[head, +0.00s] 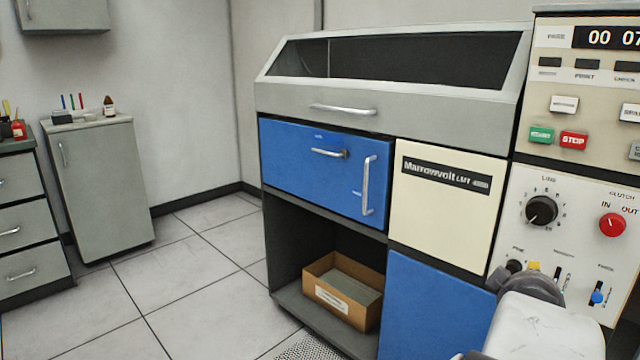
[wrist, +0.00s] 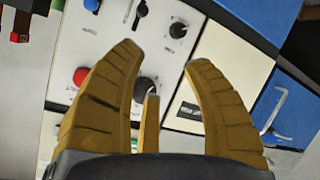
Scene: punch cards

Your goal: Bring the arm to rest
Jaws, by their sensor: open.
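My gripper (wrist: 160,75) shows in the wrist view with its yellow-brown fingers spread apart and nothing between them. Behind the fingers is the white control panel (wrist: 112,20) of the machine, with a red knob and black knobs; I cannot tell how far off it is. In the head view my pale arm (head: 545,325) is at the bottom right, in front of the machine's lower right part. The fingers are hard to make out in that view.
The machine (head: 450,215) has blue and cream panels, and its control panel (head: 575,225) is at the right. An open lower bay holds a cardboard box (head: 318,298) of cards. A grey cabinet (head: 100,190) and drawers (head: 25,235) stand at the left. The tiled floor (head: 190,290) between is clear.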

